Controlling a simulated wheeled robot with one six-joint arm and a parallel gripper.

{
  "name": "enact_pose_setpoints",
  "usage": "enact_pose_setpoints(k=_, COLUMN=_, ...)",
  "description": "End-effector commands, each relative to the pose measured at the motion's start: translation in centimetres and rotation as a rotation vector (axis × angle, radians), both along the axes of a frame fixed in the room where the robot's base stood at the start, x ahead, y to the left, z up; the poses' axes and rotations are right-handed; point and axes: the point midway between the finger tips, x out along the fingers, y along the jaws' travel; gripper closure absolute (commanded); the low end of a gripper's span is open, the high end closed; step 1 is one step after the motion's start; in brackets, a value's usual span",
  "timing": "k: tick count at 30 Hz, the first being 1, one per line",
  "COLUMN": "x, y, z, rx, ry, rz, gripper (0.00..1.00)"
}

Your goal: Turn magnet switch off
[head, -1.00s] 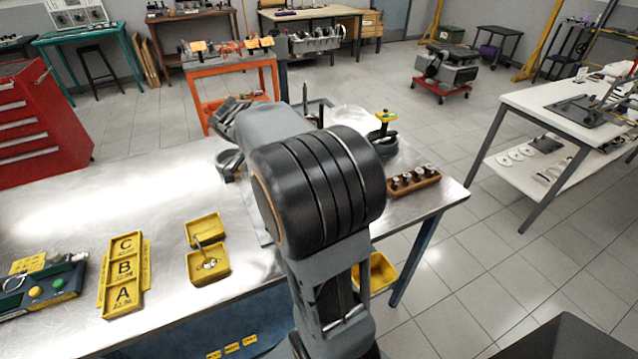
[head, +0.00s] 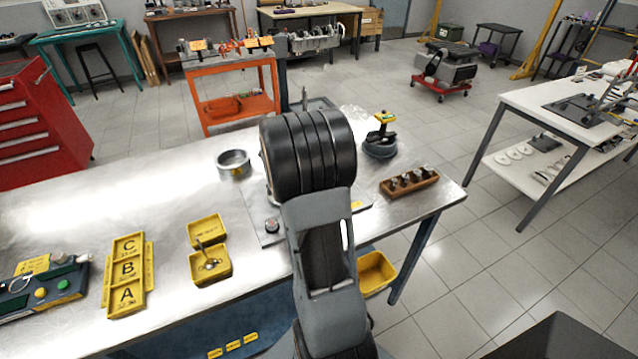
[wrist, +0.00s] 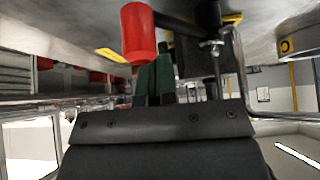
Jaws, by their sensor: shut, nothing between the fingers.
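My gripper (wrist: 154,82) shows in the wrist view with its dark green fingers together and nothing held. A red cylinder (wrist: 138,34), like a knob or handle end, stands close beside the fingers and overlaps them slightly in the picture. I cannot tell whether they touch. A dark post with a metal fitting (wrist: 212,46) is just right of the fingers. I cannot clearly make out which part is the magnet switch. In the head view my arm hides the gripper and the middle of the metal bench (head: 170,190).
On the bench are a metal ring (head: 233,163), a yellow-topped item on a dark round base (head: 381,140), a wooden block with several metal parts (head: 409,182), yellow trays (head: 209,262) and a lettered A-B-C tray (head: 126,272). Bare bench lies left of the ring.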

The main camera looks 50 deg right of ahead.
Motion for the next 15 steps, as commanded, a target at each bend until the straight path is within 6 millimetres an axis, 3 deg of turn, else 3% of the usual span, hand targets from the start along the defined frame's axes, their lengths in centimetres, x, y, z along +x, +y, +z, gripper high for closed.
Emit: enact_pose_setpoints(k=15, x=-0.39, y=-0.86, z=-0.96, rx=0.000, ry=0.001, rz=0.001, gripper=1.00)
